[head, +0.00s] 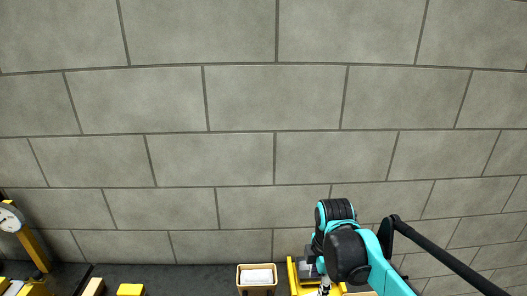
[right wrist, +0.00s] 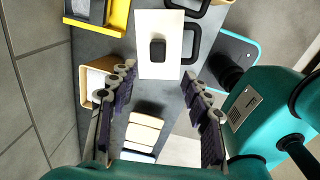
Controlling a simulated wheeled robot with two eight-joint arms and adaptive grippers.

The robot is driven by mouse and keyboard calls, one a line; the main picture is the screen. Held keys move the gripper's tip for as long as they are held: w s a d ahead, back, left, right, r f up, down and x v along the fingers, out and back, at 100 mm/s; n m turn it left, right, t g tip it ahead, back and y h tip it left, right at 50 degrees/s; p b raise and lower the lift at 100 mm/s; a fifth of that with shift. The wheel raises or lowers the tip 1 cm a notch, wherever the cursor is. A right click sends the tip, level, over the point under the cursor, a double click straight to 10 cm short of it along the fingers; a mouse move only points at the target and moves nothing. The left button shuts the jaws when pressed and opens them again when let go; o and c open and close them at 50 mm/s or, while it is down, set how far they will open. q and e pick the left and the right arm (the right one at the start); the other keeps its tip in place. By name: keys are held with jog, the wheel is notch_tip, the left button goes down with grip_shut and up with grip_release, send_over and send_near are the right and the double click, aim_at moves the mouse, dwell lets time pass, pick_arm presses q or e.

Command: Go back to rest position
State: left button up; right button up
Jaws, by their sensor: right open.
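My right arm comes in at the lower right of the head view. Its gripper (head: 323,287) is at the bottom edge there, partly cut off. In the right wrist view the right gripper (right wrist: 160,72) has its two dark jointed fingers spread apart with nothing between them. A white sheet with a small black object (right wrist: 157,50) on it lies beyond the fingertips. My left gripper is not in view.
A tan box (head: 257,289) with white contents stands left of my right gripper; it also shows in the wrist view (right wrist: 83,88). Yellow items (head: 130,290) and a dial on a yellow post (head: 10,217) are at left. A grey block wall (head: 240,100) stands behind.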

jog(key=s+f+m+t+b, duration=0.2)
jog(key=s+m, duration=0.3)
jog(key=m, duration=0.4)
jog(key=s+d+f+m+t+b, duration=0.1)
jog(key=s+f+m+t, duration=0.3)
jog(key=m, duration=0.5)
jog(key=shift+s+d+f+m+b, duration=0.15)
jog(key=shift+s+d+m+b, duration=0.15)
jog(key=shift+s, duration=0.55)
